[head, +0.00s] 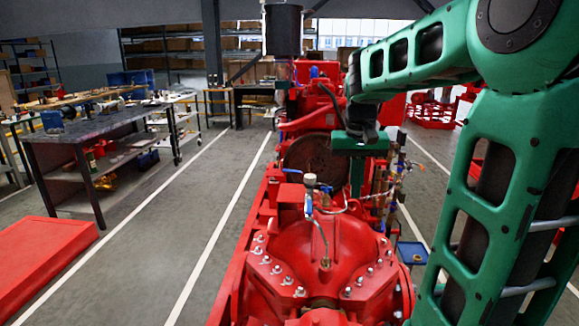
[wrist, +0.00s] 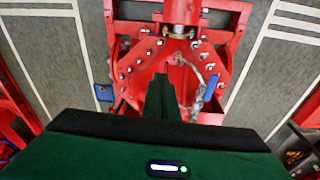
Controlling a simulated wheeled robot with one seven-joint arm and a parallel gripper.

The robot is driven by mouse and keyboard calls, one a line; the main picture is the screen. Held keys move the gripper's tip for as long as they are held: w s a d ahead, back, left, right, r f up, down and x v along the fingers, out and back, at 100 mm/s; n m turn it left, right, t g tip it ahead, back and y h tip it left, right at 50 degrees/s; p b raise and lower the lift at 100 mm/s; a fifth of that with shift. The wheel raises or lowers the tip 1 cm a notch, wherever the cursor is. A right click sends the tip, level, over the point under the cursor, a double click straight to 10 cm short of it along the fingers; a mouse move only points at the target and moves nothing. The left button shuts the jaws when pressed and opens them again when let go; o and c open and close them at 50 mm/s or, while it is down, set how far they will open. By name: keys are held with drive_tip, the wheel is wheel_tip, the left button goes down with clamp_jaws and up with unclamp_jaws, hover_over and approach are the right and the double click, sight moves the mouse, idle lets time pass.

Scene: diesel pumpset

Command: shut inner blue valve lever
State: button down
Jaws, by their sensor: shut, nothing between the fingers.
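A blue valve lever (head: 308,205) hangs below a small gauge above the red pump casing in the head view. A blue lever also shows right of my fingers in the wrist view (wrist: 199,99), beside a pale hose. Another blue lever (head: 292,171) points left, behind the gauge in the head view. I cannot tell which is the inner one. My gripper (head: 357,194) points down over the pumpset, right of these levers in the head view. Its fingers (wrist: 160,78) are shut together and empty, apart from the lever in the wrist view.
The red pump casing (head: 315,255) with studs fills the near middle. Thin pipes and brass fittings (head: 392,190) stand right of my gripper. A blue tray (head: 412,252) lies right of the pump.

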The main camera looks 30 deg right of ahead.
drive_tip(key=w+d+r+m+t+h, duration=0.1)
drive_tip(key=w, duration=1.8)
drive_tip(key=w+d+r+t, duration=0.1)
drive_tip(key=w+d, duration=0.1)
drive_tip(key=w, duration=1.7)
drive_tip(key=x, duration=1)
drive_tip(key=shift+s+a+r, duration=0.15)
drive_tip(key=shift+s+a, duration=0.55)
drive_tip(key=shift+s, duration=0.15)
drive_tip(key=shift+s+a+r, duration=0.1)
drive_tip(key=shift+s+a, duration=0.6)
drive_tip(key=shift+s, duration=0.1)
